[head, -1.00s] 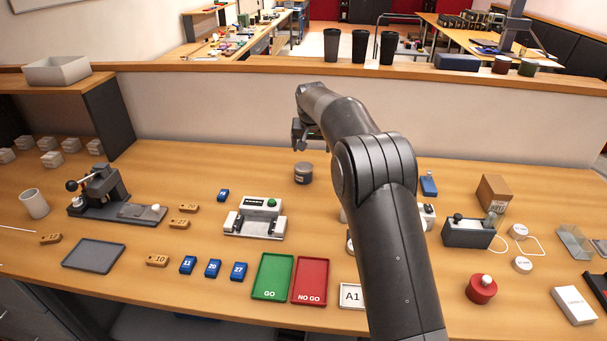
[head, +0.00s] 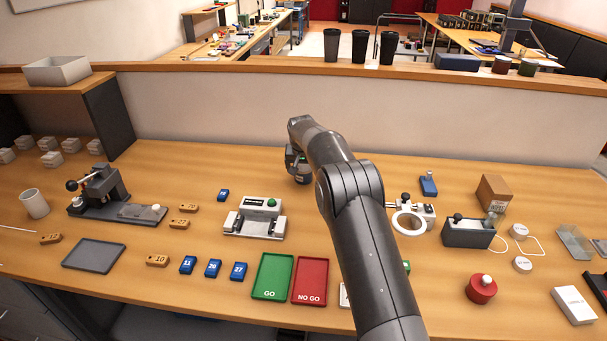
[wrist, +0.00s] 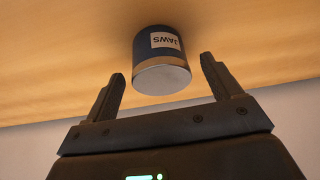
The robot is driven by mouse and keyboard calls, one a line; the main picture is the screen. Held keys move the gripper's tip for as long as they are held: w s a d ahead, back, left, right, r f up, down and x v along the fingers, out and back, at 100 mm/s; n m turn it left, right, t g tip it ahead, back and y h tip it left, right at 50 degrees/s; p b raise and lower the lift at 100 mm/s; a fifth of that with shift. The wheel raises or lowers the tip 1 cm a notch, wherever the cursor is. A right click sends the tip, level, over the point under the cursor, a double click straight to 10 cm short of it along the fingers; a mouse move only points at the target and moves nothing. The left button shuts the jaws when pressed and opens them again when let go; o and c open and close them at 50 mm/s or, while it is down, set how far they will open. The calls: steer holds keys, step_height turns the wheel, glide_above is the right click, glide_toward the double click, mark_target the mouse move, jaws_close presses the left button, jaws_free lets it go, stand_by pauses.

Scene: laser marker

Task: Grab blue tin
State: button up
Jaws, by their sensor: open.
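A small round tin (wrist: 157,50) with dark blue-grey sides, a pale label reading JAWS and a silvery end stands on the table. The label shows upside down in the wrist view. In the head view the tin (head: 304,180) is at the back of the table, its upper part hidden by my gripper (head: 297,160). My gripper is open and empty. In the wrist view the two fingertips (wrist: 162,68) are on either side of the tin's silvery end, with gaps on both sides.
A grey fixture with a green button (head: 255,218) stands front left of the tin. A ring-shaped fixture (head: 427,212) is to the right of my arm. Green GO (head: 272,275) and red NO GO (head: 310,278) trays lie in front. The wall stands behind; the table around the tin is clear.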

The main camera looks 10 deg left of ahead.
mark_target(303, 168)
steer(key=x, duration=0.3)
steer(key=shift+s, duration=0.2)
steer(key=c, duration=1.1)
